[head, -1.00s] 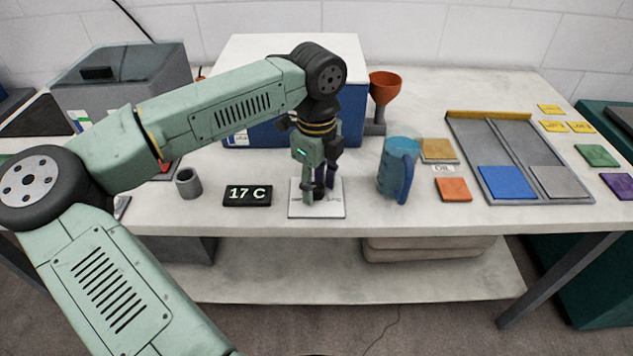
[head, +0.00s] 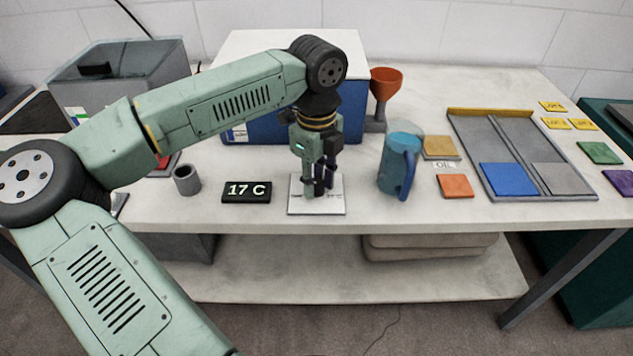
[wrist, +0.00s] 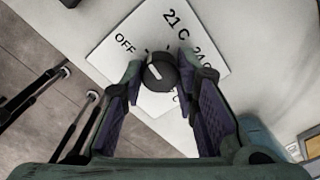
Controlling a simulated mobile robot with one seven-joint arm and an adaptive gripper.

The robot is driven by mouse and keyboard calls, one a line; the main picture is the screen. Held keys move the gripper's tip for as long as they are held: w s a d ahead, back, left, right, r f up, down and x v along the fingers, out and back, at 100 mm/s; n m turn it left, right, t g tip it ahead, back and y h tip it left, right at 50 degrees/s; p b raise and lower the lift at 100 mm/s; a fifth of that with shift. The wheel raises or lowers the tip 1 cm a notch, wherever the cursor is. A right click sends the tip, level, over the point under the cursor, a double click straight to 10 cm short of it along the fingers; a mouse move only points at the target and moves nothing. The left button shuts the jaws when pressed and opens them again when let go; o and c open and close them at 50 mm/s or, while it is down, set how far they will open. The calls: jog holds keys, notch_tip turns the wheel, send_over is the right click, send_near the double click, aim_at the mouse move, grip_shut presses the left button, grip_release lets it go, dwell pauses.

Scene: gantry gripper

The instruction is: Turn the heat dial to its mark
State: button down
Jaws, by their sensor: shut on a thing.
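The heat dial is a round black knob (wrist: 160,72) with a white pointer line, on a white plate (wrist: 118,45) in the wrist view. The plate carries the marks OFF, 21 C and 24 C; another mark is partly covered. The pointer's exact end is hard to tell. My gripper (wrist: 158,75) is shut on the knob, one finger on each side. In the head view my gripper (head: 318,192) points down over the plate (head: 330,208) and hides the knob. A black display (head: 247,192) left of the plate reads 17 C.
A blue jug (head: 398,165) stands close to the right of the plate. A grey cup (head: 187,181) stands left of the display. A blue and white box (head: 265,130) is behind my gripper, with an orange funnel (head: 386,82) beside it.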

aim_at(318, 183)
jog(key=m+b, duration=0.4)
jog(key=m, duration=0.1)
jog(key=shift+f, duration=0.1)
jog(key=m+b, duration=0.2)
jog(key=m, duration=0.3)
jog(key=shift+m, duration=0.3)
dwell(0.3)
jog(key=c, duration=1.2)
grip_release()
jog(key=shift+c, duration=0.2)
notch_tip(318, 183, up, 12)
jog(key=shift+d, duration=0.1)
